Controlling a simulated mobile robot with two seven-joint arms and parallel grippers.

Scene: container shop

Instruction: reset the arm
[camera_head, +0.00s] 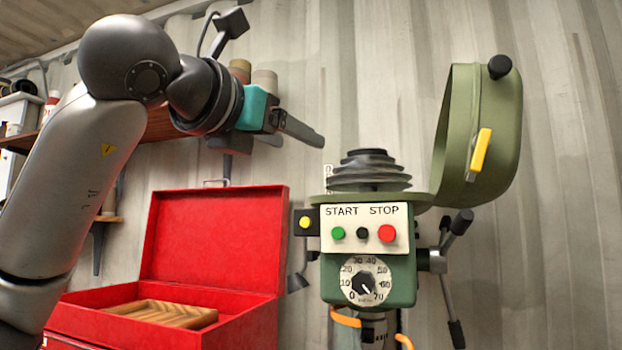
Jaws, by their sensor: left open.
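My left arm comes in from the left, and my left gripper (285,128) is raised in front of the wall, above the red toolbox and left of the green machine. Its fingers are open and point to the right. Nothing shows between them, though one finger is partly hidden. The gripper touches neither the toolbox nor the machine as far as I can see. My right gripper is not in view.
An open red toolbox (212,238) holds a wooden tray (165,315). A green machine (368,290) has its lid (487,130) tipped up, start and stop buttons and a dial. A wooden shelf (22,140) runs behind my arm. The corrugated wall (390,70) is close behind.

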